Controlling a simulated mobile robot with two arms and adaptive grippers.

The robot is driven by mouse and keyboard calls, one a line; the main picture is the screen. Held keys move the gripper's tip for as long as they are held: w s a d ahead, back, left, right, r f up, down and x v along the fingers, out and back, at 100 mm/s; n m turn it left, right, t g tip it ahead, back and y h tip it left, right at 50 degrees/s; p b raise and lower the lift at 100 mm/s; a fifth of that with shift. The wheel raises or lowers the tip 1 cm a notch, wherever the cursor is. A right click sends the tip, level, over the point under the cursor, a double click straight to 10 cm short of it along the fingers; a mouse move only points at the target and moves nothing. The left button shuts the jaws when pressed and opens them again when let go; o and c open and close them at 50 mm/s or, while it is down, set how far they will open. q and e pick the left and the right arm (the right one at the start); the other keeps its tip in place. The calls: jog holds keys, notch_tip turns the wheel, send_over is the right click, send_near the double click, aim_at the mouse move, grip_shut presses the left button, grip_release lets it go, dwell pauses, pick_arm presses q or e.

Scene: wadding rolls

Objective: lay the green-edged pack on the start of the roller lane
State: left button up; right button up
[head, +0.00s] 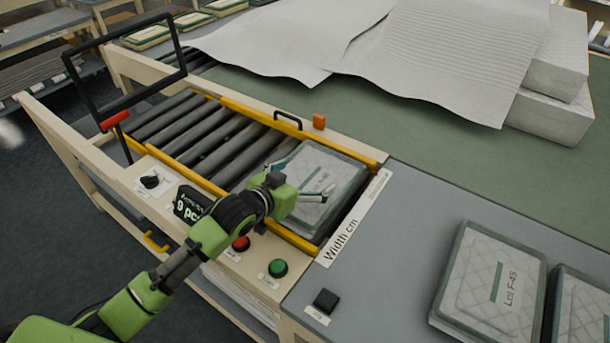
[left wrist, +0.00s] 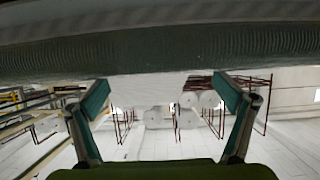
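A clear-wrapped quilted pack (head: 327,172) with green edges and a label lies at the near right end of the roller lane (head: 215,140), inside the yellow rails. My left gripper (head: 306,181) is over this pack, its two fingers spread apart around the label area. Whether they touch the pack is unclear. In the left wrist view the fingers (left wrist: 165,88) are wide apart with nothing between them, and a dark greenish band, perhaps the pack's edge (left wrist: 160,60), crosses above them. Two more green-edged packs (head: 478,283) lie on the grey table at right. My right gripper is not in view.
A black frame (head: 93,108) stands over the lane's far part. A red button (head: 241,243), a green button (head: 278,268) and a count display (head: 190,203) sit on the near panel. The grey tabletop (head: 400,225) between lane and packs is clear.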

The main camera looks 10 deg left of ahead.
pick_arm(q)
jog(key=shift+r, duration=0.25)
jog(key=b+v, duration=0.1)
jog(key=v, duration=1.1)
jog(key=shift+r+b, duration=0.3)
jog(key=shift+r, duration=0.1)
jog(key=shift+a, duration=0.1)
